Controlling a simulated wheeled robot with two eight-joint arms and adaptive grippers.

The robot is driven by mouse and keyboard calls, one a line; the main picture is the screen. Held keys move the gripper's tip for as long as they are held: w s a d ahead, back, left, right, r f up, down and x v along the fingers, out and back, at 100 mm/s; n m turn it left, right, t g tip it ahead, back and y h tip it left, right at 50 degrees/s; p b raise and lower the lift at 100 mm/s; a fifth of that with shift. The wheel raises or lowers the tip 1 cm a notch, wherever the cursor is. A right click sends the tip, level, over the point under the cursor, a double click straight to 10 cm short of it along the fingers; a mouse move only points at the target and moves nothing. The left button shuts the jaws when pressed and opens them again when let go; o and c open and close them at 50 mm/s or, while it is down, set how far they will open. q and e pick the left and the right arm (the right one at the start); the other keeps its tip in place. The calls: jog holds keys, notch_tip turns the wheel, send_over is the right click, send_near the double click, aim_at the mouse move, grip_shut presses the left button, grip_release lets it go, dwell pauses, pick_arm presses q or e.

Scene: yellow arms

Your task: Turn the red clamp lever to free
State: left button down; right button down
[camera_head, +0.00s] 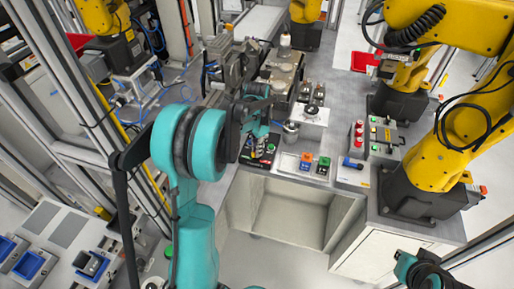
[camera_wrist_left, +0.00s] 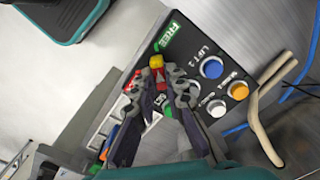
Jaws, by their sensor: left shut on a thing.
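The red clamp lever (camera_wrist_left: 160,75) shows in the left wrist view as a small red piece with a yellow part beside it. It is on a dark control panel (camera_wrist_left: 186,44) with a green FREE label (camera_wrist_left: 166,37) close above it. My left gripper (camera_wrist_left: 159,82) is shut on the lever, and its fingers hide most of it. In the head view my left gripper (camera_head: 259,138) is over the panel at the bench's front edge, and the lever cannot be made out there. My right gripper (camera_head: 425,272) is partly in view at the lower right, with its jaws unclear.
Blue (camera_wrist_left: 212,67), orange (camera_wrist_left: 238,90) and white (camera_wrist_left: 216,108) buttons sit close beside the fingers. Yellow robot arms (camera_head: 462,130) stand at the right. An open recess (camera_head: 290,212) lies below the bench edge.

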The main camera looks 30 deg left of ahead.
pick_arm(q)
jog(key=shift+m, duration=0.4)
jog(key=c, duration=1.6)
grip_release()
jog(key=shift+o, duration=0.2)
notch_tip(320, 180, up, 12)
